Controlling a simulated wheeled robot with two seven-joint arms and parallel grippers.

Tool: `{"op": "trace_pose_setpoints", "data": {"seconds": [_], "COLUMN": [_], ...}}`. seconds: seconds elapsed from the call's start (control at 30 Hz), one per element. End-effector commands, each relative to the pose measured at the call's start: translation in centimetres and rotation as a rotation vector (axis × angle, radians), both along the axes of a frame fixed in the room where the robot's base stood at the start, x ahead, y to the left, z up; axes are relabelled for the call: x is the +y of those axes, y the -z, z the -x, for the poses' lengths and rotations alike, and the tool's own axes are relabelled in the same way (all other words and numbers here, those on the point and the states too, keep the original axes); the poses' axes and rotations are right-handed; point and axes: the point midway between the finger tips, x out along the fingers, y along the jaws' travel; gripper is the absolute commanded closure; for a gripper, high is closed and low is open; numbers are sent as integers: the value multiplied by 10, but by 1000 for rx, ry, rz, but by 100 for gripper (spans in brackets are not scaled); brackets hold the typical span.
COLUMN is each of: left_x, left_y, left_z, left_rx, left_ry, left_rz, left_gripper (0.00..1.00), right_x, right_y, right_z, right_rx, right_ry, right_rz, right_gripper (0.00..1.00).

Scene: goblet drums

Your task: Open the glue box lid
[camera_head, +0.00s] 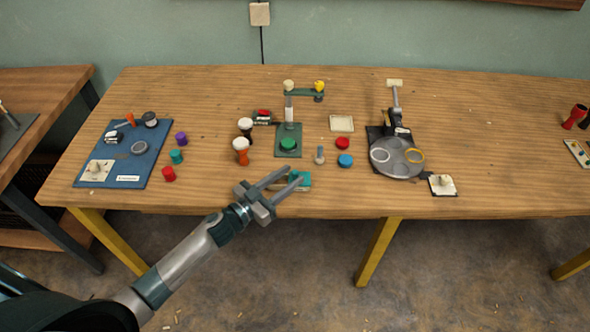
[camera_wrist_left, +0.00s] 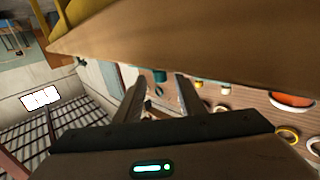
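A small teal box (camera_head: 304,186) sits near the front edge of the table; I take it to be the glue box, though no label can be read. In the left wrist view the fingers (camera_wrist_left: 161,80) also stand apart. The right gripper is not in view.
Two goblet drums (camera_head: 241,148) stand behind the gripper. A green press stand (camera_head: 288,146), red cap (camera_head: 342,143), blue cap (camera_head: 345,160) and round grey plate (camera_head: 397,160) lie farther back and right. A blue mat (camera_head: 140,165) with parts is at left. The right-centre front table is mostly clear.

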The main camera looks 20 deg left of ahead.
Motion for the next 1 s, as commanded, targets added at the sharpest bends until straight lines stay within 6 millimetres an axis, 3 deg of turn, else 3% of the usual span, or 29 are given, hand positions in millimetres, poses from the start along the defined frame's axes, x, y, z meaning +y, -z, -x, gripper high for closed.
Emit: {"op": "trace_pose_setpoints", "data": {"seconds": [0.23, 0.63, 0.8, 1.0], "left_x": [-12, -15, -15, -11], "left_y": [-1, 0, 0, 0], "left_z": [-23, -26, -26, -25], "left_rx": [-1, 0, 0, 1], "left_ry": [-1, 0, 0, 0], "left_rz": [0, -1, 0, 0], "left_gripper": [64, 64, 100, 100], "right_x": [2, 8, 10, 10], "right_y": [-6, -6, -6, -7], "right_z": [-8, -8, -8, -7], "right_rx": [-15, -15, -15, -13], "right_ry": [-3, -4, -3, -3], "right_rz": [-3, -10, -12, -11], "right_gripper": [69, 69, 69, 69]}}
